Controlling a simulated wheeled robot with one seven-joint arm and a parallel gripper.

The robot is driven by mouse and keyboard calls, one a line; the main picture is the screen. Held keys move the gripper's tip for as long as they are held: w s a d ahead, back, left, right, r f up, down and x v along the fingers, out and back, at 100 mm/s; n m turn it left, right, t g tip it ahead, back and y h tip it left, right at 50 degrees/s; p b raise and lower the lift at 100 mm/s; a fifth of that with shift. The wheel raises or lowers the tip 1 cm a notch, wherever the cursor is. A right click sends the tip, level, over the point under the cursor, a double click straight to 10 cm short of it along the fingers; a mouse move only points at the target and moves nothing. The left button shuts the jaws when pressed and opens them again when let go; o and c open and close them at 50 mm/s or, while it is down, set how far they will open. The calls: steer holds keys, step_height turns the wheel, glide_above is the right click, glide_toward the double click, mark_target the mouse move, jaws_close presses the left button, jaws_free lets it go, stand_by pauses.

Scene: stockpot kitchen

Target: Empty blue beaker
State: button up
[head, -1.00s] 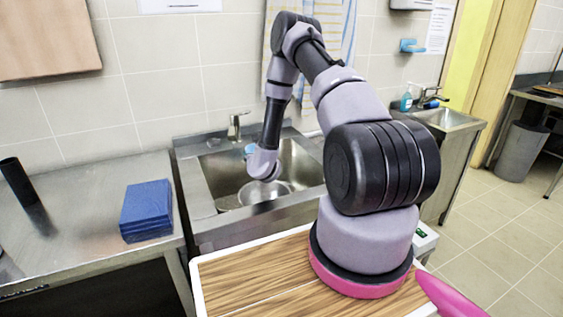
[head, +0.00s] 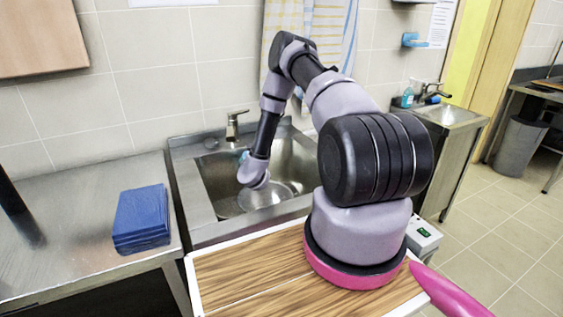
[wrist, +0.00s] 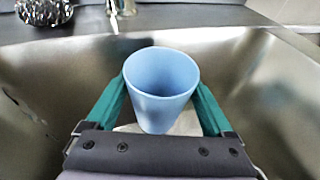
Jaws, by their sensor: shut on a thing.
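The blue beaker (wrist: 162,88) is a light blue, open-topped cup in the middle of the wrist view. Its mouth faces the wrist camera, and I see no contents on the inner wall that shows. My gripper (wrist: 160,84) is shut on it, with one teal finger on each side. In the head view only a small blue patch of the beaker (head: 244,156) shows behind my wrist, over the sink (head: 207,190). A round shiny metal pot (head: 278,192) is in the sink below my wrist. The beaker's tilt is hard to tell.
A tap (head: 232,126) stands at the sink's back edge and shows in the wrist view (wrist: 114,12). A blue stack (head: 141,218) lies on the left counter (head: 85,210), near a dark cylinder (head: 12,200). A second sink (head: 450,113) is at the right.

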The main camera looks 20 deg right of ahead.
steer(key=shift+d+r, duration=0.1)
steer(key=shift+s+d+r+m+y, duration=0.1)
steer(key=shift+d+r+m+y, duration=0.1)
steer(key=shift+d+m, duration=0.15)
steer(key=shift+s+d+r+m+y, duration=0.1)
steer(key=shift+d+m+y, duration=0.15)
steer(key=shift+m, duration=0.1)
steer(key=shift+s+d+r+m+t+y, duration=0.2)
steer(key=shift+d+m+y, duration=0.65)
steer(key=shift+m, duration=0.6)
steer(key=shift+s+d+r+m+t+y, duration=0.1)
steer(key=shift+d+r+m+t+y, duration=0.2)
steer(key=shift+d+m+y, duration=0.65)
steer(key=shift+s+d+r+m+t+y, duration=0.15)
steer(key=shift+d+m+t+y, duration=0.25)
steer(key=shift+d+m, duration=1.1)
steer(key=shift+a+r+m, duration=0.15)
steer(key=shift+a+m, duration=0.05)
steer(key=shift+m, duration=0.7)
steer(key=shift+s+d+r+m+y+p, duration=0.1)
steer(key=shift+d+r+m+y+p, duration=0.1)
steer(key=shift+d+m+y+p, duration=0.25)
steer(key=shift+s+d+r+m+t, duration=0.15)
steer(key=shift+d+m+t, duration=0.3)
steer(key=shift+m, duration=0.6)
